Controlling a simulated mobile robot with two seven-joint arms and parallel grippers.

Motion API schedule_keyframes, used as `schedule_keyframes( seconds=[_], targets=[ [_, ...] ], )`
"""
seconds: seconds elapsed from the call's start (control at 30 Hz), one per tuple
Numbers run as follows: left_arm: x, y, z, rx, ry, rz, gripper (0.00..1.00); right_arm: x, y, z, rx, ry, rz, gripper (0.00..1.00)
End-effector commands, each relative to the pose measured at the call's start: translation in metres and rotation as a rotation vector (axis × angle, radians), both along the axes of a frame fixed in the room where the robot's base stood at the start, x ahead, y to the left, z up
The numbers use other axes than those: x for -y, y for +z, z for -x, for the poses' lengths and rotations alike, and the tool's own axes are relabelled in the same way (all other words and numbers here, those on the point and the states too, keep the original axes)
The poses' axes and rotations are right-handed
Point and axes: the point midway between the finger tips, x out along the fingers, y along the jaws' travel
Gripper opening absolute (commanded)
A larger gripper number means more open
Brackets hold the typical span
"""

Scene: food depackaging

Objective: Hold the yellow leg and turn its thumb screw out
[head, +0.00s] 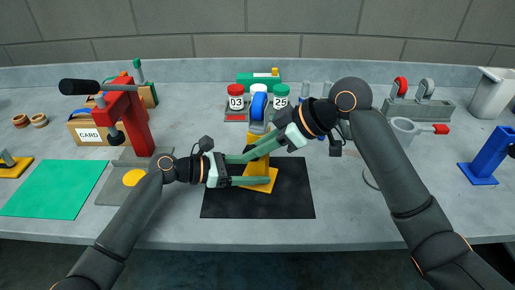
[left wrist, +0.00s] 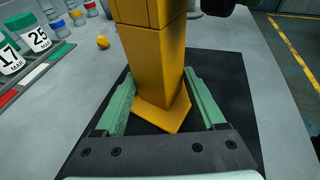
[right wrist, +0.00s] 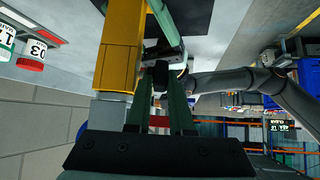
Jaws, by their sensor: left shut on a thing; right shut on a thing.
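The yellow leg (head: 256,169) stands upright on a black mat (head: 224,205), with a blue wheel (head: 258,106) at its top. It also shows in the left wrist view (left wrist: 155,60) and the right wrist view (right wrist: 120,45). My left gripper (head: 256,170) is shut around the leg low down, one green finger on each side. My right gripper (right wrist: 158,85) comes in from the right. Its fingers are shut on the dark thumb screw (right wrist: 160,74) at the leg's side. In the head view the fingers and arm hide the screw; its thread cannot be seen.
Numbered jars (head: 236,97) stand behind the leg. A red press (head: 128,112) and a green mat (head: 55,188) are to the left. A grey funnel-like cup (head: 404,130) and a blue stand (head: 487,156) are to the right. The table's front is clear.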

Motion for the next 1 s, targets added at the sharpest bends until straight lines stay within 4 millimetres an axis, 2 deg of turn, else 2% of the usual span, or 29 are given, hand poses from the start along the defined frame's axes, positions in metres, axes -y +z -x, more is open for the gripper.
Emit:
schedule_keyframes(
  seconds=[0.67, 0.7, 0.8, 1.0],
  targets=[
    [0.0005, -0.0007, 0.0003, 0.003, -0.001, -0.003, 0.41, -0.0019, 0.0022, 0.0001, -0.017, 0.001, 0.065, 0.00],
    [0.0005, -0.0007, 0.0003, 0.003, -0.001, -0.003, 0.41, -0.0019, 0.0022, 0.0001, -0.017, 0.001, 0.065, 0.22],
    [0.0005, -0.0007, 0.0003, 0.003, -0.001, -0.003, 0.41, -0.0018, 0.0021, 0.0000, -0.017, 0.001, 0.065, 0.34],
    [0.0004, -0.0007, 0.0003, 0.002, -0.002, -0.003, 0.41, -0.0012, 0.0015, -0.0002, -0.017, -0.001, 0.066, 0.34]
  ],
)
